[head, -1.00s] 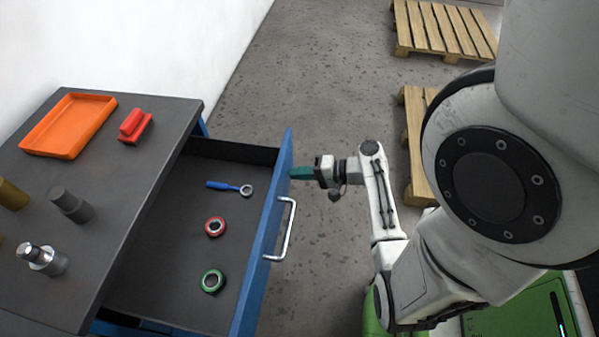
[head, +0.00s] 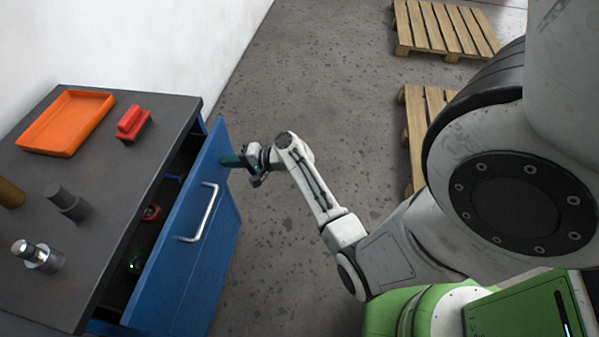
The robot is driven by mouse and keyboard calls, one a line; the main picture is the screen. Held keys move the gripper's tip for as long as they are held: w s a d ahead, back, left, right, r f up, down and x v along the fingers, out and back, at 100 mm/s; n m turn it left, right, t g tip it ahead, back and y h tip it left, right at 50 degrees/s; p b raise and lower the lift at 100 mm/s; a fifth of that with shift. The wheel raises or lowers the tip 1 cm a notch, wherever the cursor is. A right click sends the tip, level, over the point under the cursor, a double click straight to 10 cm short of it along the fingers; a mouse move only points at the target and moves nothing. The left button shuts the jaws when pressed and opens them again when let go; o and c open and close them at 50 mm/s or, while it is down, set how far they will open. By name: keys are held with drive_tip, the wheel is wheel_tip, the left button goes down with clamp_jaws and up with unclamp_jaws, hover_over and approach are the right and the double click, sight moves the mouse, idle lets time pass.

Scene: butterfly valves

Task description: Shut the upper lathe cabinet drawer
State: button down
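The upper drawer of the lathe cabinet has a blue front (head: 185,235) with a silver bar handle (head: 205,215). It is partly open, with a narrow dark gap between its front and the cabinet top (head: 105,190). I cannot tell whether the fingers are apart.
On the cabinet top are an orange tray (head: 33,140), a red block (head: 132,124), a dark cylinder (head: 68,203), a silver fitting (head: 37,256) and a brass part (head: 10,193). Wooden pallets (head: 445,28) lie at the back right. The floor (head: 290,80) behind the arm is clear.

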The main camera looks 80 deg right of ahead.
drive_tip(key=w+b, duration=0.2)
drive_tip(key=w, duration=0.7)
drive_tip(key=shift+w+r, duration=0.1)
drive_tip(key=shift+w, duration=0.3)
drive_tip(key=shift+w+r, duration=0.1)
drive_tip(key=shift+r, duration=0.05)
